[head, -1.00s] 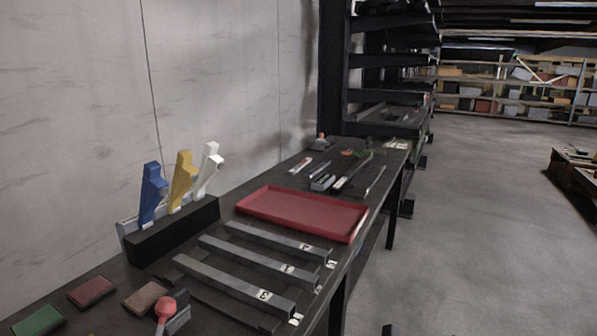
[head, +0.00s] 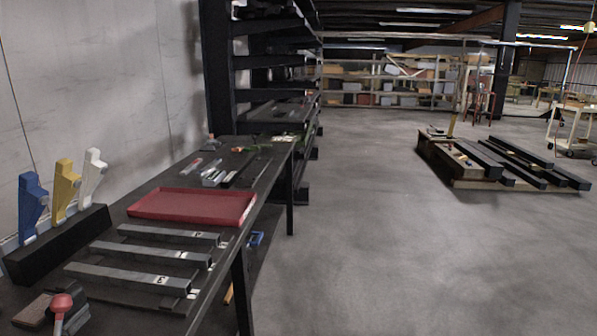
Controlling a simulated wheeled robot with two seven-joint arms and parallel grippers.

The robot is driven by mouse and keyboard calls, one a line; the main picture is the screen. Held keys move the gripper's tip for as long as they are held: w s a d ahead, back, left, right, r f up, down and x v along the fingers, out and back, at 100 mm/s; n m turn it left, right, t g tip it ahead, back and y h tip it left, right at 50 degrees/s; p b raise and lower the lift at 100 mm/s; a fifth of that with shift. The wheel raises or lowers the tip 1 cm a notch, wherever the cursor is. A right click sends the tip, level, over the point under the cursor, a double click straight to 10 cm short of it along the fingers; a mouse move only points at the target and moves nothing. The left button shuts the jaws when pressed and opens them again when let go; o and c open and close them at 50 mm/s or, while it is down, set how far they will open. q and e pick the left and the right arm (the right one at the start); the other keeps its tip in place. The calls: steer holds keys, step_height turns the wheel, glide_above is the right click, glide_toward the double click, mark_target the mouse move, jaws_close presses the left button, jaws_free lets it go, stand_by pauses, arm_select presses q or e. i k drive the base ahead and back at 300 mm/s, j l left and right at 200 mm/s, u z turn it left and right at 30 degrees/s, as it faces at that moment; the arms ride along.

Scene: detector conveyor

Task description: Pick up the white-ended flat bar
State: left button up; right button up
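Three grey bars lie side by side on the dark workbench (head: 202,310), each with a white numbered label near its right end: a front bar (head: 115,276), a middle bar (head: 140,253) and a back bar (head: 160,233). Small white tags also show by their right ends. I cannot tell for sure which one is the white-ended flat bar. Several long dark bars (head: 520,155) lie on a low pallet on the floor at right; no white ends are clear on them. Neither of my grippers is in view.
A red tray (head: 193,206) sits behind the bars. Blue, yellow and white pieces stand in a black holder (head: 60,245) at left. A red-knobbed item (head: 62,303) is at the front left. Tall racking (head: 218,70) stands beyond the bench. The grey floor (head: 360,230) between bench and pallet is clear.

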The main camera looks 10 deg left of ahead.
mark_target(192, 165)
steer(key=i+z, duration=0.25)
steer(key=i, duration=2.1)
steer(key=i+u, duration=0.1)
steer(key=i, duration=1.2)
steer(key=i+l, duration=0.2)
steer(key=i, duration=1.1)
steer(key=j+u, duration=0.05)
